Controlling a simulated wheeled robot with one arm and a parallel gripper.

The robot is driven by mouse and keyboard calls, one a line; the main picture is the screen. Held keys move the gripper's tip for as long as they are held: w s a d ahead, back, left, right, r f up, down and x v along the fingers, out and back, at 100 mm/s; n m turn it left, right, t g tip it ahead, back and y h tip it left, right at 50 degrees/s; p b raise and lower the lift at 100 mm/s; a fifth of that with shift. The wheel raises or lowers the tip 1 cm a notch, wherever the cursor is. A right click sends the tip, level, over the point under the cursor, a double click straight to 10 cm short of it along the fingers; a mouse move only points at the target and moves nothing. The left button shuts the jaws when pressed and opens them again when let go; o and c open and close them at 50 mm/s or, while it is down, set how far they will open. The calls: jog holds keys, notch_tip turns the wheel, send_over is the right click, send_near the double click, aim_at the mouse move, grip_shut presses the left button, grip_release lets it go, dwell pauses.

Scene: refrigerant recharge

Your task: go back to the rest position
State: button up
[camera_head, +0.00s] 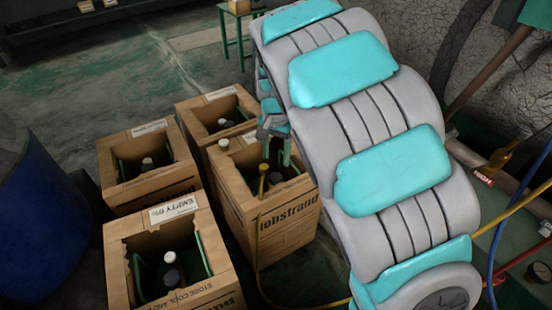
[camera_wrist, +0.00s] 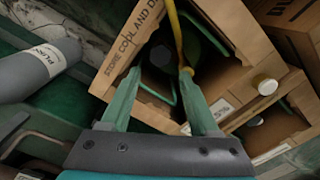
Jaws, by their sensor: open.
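My gripper (camera_wrist: 160,76) is open, with two green fingers spread over an open cardboard box (camera_wrist: 122,62). In the head view my gripper (camera_head: 276,150) is at the box printed "lobstrand" (camera_head: 280,228), partly hidden by my arm. A yellow hose (camera_head: 258,235) rises along that box's front to a brass-coloured end (camera_head: 263,170) at its opening. In the wrist view the yellow hose (camera_wrist: 175,28) comes down beside the right fingertip; I cannot tell whether they touch. A dark bottle top (camera_wrist: 160,56) shows between the fingers.
More open boxes with bottles stand beside it: front left (camera_head: 175,215), back left (camera_head: 150,190) and back (camera_head: 238,100). A blue drum (camera_head: 45,220) is at the left. Hoses and a red valve tag (camera_head: 483,176) are at the right. A grey cylinder (camera_wrist: 40,68) lies left in the wrist view.

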dwell(0.3)
jog(key=s+d+r+n+p, duration=0.1)
jog(key=s+d+r, duration=0.6)
jog(key=s+d, duration=0.55)
jog(key=s+d+r+n+g+p, duration=0.1)
jog(key=s+n, duration=0.3)
jog(key=s, duration=1.7)
jog(key=shift+d+g, duration=0.4)
jog(key=shift+d, duration=0.5)
